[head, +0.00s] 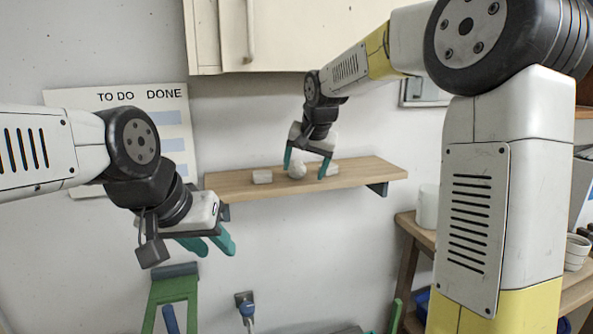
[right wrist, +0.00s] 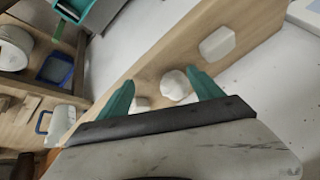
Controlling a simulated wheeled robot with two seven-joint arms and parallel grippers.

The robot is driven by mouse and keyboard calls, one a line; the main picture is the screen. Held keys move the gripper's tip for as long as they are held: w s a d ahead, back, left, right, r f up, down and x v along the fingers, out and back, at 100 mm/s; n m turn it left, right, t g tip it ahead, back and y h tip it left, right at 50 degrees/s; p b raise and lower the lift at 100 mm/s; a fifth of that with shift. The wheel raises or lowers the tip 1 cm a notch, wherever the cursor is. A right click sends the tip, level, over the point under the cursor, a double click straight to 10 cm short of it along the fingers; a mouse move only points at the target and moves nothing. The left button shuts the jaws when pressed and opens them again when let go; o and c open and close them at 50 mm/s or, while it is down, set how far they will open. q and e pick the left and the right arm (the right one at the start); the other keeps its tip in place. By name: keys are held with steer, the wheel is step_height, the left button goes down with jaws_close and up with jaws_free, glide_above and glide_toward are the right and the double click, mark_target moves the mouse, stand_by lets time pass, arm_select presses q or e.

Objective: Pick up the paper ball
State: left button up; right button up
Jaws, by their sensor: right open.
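The paper ball (head: 297,171) is a small white crumpled lump on the wooden wall shelf (head: 225,186). It also shows in the right wrist view (right wrist: 174,86), close to one fingertip. My right gripper (head: 306,167) is open over the shelf, one finger on each side of the ball in the head view. I cannot tell whether a finger touches it. My left gripper (head: 216,248) is at the left, below shelf height and away from the ball. Its two teal fingers are apart with nothing between them.
A pale block (head: 262,177) lies left of the ball on the shelf. Another pale block (head: 332,170) lies right of it, partly behind a right finger. A cabinet (head: 290,35) hangs above. A wooden bench with a white container (head: 427,207) stands at the right.

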mark_target(298, 162)
steer(key=w, duration=0.2)
steer(key=w+a, duration=0.1)
steer(key=w, duration=0.1)
steer(key=shift+w+a, duration=0.2)
steer(key=shift+w, duration=0.05)
steer(key=shift+w+a+f, duration=0.1)
steer(key=shift+w+f, duration=0.1)
steer(key=shift+w, duration=0.1)
steer(key=shift+w+f, duration=0.15)
steer(key=shift+f, duration=0.15)
steer(key=shift+c, duration=0.5)
steer(key=c, duration=1.3)
